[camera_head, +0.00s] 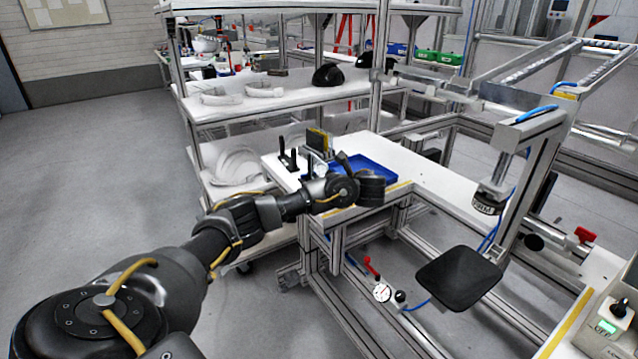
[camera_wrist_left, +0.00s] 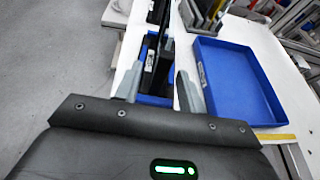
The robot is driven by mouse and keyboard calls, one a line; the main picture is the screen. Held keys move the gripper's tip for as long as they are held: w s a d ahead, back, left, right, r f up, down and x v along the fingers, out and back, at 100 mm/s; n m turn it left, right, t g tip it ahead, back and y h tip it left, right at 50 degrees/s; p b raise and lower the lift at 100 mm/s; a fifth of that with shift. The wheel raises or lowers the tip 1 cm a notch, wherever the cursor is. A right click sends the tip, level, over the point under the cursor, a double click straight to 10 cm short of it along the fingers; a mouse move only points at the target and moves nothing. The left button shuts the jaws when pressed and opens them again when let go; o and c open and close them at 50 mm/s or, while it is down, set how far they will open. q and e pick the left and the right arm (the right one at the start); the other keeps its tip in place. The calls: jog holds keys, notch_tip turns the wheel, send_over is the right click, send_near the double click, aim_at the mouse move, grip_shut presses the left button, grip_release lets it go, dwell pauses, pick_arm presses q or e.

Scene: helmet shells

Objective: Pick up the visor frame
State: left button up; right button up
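My left gripper (camera_head: 316,166) is above the white worktable, partly hidden behind its own wrist in the head view. In the left wrist view my left gripper (camera_wrist_left: 160,90) has its two grey fingers apart. A dark upright piece (camera_wrist_left: 163,48) with a pale label stands in a small blue bin (camera_wrist_left: 157,100), in line with the gap between the fingers. I cannot tell whether this piece is the visor frame, or whether a finger touches it. Pale curved pieces (camera_head: 221,97) lie on the middle rack shelf. My right gripper is not in view.
A large blue tray (camera_wrist_left: 240,85) lies right of the gripper on the white table (camera_head: 415,172). Black upright posts (camera_head: 289,160) stand near the table's left end. Black helmet shells (camera_head: 328,75) sit on the rack. A black pad (camera_head: 458,279) stands at front right. Left floor is clear.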

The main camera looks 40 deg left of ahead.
pick_arm(q)
jog(key=x, duration=0.5)
jog(key=shift+f, duration=0.15)
grip_shut()
